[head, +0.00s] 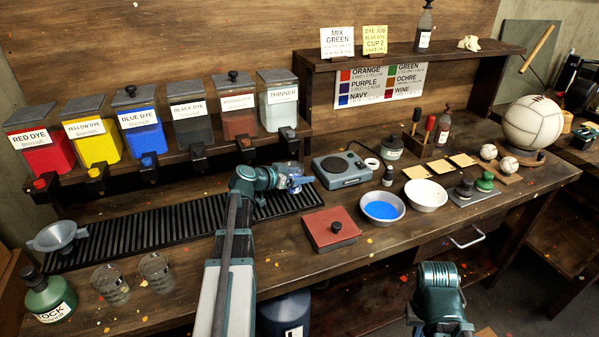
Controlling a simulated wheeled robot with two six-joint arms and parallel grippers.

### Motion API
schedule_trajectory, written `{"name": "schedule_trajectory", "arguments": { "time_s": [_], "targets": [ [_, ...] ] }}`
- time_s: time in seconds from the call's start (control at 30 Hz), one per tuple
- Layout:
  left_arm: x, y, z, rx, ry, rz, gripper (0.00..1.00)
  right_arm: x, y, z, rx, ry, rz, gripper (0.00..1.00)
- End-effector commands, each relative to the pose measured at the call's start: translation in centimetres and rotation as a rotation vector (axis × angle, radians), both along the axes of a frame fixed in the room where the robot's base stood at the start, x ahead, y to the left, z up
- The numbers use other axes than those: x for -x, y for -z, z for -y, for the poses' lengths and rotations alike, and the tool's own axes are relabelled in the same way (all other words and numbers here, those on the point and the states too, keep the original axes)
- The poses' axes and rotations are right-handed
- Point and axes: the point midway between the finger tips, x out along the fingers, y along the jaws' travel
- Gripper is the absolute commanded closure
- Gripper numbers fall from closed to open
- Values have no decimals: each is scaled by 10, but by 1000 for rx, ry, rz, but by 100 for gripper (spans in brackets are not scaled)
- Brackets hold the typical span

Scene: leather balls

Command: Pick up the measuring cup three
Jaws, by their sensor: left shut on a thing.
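My left gripper (290,184) is shut on a small clear cup with blue in it (296,181), held over the right end of the black slatted drain rack. The jaws partly hide the cup, and I cannot read any number on it. Two clear glass measuring cups stand on the bench at the front left: one on the left (110,284) and one on the right (157,271). Both look empty, and their markings are too small to read. Part of my right arm shows at the bottom right, but its gripper is not in view.
Dye dispensers with taps (146,134) line the back left above the drain rack (150,230). A funnel (57,237) and a green stock bottle (48,296) stand at the left. A red box (331,229), blue-filled bowl (383,208) and white bowl (426,195) lie to the right.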

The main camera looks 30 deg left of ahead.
Motion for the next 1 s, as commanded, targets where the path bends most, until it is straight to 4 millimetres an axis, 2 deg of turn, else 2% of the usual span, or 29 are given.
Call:
{"name": "schedule_trajectory", "arguments": {
  "time_s": [0.6, 0.87, 0.9, 1.0],
  "targets": [
    [70, 0, 40, 0, 0, 0, 97, 0, 0, 0, 0, 0, 0, 100],
    [95, 0, 55, 0, 0, 0, 97, 0, 0, 0, 0, 0, 0, 100],
    [92, -10, 53, 0, 0, 0, 97, 0, -10, 0, 0, 0, 0, 100],
    [91, -21, 52, 0, 0, 0, 97, 0, -20, 0, 0, 0, 0, 100]
  ]
}}
